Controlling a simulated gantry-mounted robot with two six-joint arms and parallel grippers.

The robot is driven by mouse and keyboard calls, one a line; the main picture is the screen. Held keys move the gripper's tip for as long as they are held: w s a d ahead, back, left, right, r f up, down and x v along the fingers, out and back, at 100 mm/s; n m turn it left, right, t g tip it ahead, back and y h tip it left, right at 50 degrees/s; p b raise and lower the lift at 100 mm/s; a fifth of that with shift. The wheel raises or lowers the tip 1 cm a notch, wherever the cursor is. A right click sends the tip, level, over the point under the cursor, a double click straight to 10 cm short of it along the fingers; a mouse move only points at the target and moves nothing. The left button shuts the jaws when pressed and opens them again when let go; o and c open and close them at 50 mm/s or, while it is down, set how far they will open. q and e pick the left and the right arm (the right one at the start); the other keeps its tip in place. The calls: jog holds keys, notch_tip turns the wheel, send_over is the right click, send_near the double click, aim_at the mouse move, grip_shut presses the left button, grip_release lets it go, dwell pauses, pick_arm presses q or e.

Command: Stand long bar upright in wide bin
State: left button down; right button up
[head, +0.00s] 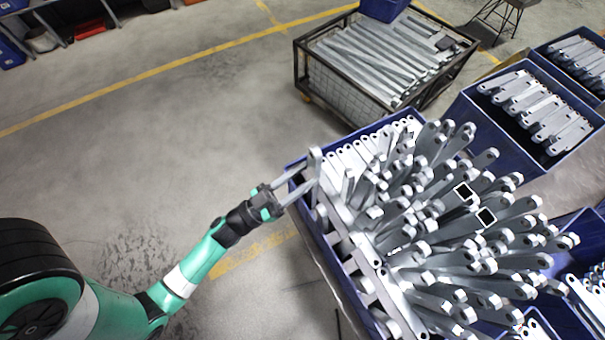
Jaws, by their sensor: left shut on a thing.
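The wide bin (322,243) is blue and packed with many galvanized bars (430,200), most standing on end and leaning in various directions. My right gripper is not in view.
A wire cage cart (345,88) with long bars lying flat stands behind. Blue bins (555,165) with more brackets stand at the right. Bars jut above the wide bin's right side. The concrete floor at left is clear, with yellow lines.

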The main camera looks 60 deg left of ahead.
pick_arm(q)
jog(key=shift+f+b, duration=1.25)
jog(key=shift+f, duration=0.55)
jog(key=shift+c, duration=2.1)
grip_release()
jog(key=shift+f, duration=0.1)
jog(key=v, duration=1.1)
jog(key=shift+s, duration=0.25)
